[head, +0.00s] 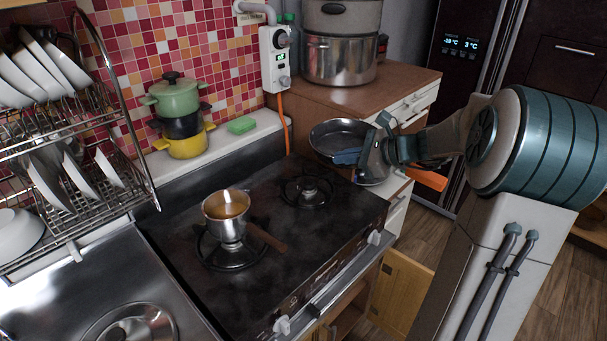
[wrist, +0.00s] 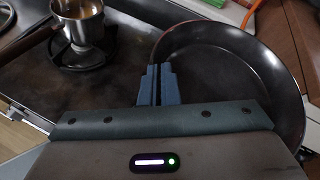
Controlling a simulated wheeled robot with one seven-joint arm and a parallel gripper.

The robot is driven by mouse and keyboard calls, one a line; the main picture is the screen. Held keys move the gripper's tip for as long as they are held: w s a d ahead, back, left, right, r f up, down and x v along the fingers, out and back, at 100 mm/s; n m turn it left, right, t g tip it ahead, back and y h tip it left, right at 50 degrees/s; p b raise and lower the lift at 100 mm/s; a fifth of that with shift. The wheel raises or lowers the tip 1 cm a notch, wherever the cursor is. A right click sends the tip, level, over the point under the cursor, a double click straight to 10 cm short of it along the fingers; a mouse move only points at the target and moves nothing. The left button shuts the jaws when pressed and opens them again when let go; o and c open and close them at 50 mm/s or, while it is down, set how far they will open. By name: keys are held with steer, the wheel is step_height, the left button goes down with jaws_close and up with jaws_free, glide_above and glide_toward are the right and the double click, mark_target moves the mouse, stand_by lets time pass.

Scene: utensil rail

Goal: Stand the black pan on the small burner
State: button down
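The black pan (head: 338,130) is a dark, shallow, round pan, roughly level, at the back right corner of the stove beside the wooden counter. My gripper (head: 346,157) is at its near edge, fingers close together with the pan's rim apparently between them. In the wrist view the pan (wrist: 245,75) fills the right side and the blue fingers (wrist: 159,75) overlap its left edge. The exact grip and any handle are hidden. The small burner (head: 308,191) is bare, at the back right of the stove, left of and nearer than the pan.
A steel saucepan (head: 227,207) with brownish contents stands on the larger burner (head: 231,254), its wooden handle (head: 267,238) pointing toward the right. Stacked pots (head: 183,140) and a green sponge (head: 241,125) are on the back ledge. A large steel pot (head: 340,62) stands on the counter (head: 400,84).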

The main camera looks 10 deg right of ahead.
steer(key=w+a+f, duration=0.6)
steer(key=a+f, duration=0.3)
steer(key=f, duration=0.1)
steer(key=shift+f, duration=0.25)
steer(key=shift+f+b, duration=0.45)
steer(key=shift+f, duration=0.15)
steer(key=c, duration=1.6)
jaws_free()
steer(key=shift+c, duration=0.2)
